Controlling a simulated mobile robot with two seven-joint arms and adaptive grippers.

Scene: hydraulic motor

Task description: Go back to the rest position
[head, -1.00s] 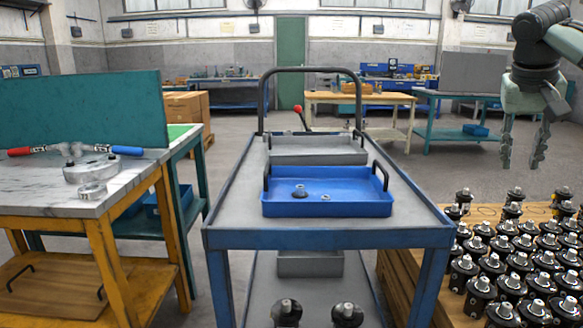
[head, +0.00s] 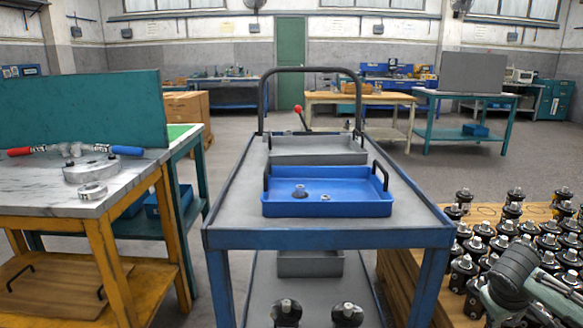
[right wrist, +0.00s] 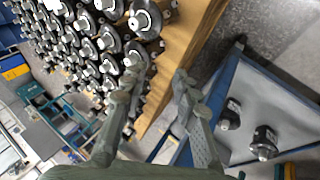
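My right gripper (right wrist: 155,82) is open in the right wrist view, its two fingers apart with nothing held between them. In the head view my right arm is low in the lower right corner, in front of the rows of black motors (head: 464,270); its fingertips cannot be made out there. My left gripper is in no view.
The motors stand on a wooden surface (head: 399,272) right of the cart. Two motors (head: 347,314) sit on the cart's lower shelf. A grey tray (head: 318,157) is behind the blue one. A marble-topped bench (head: 40,195) stands at left.

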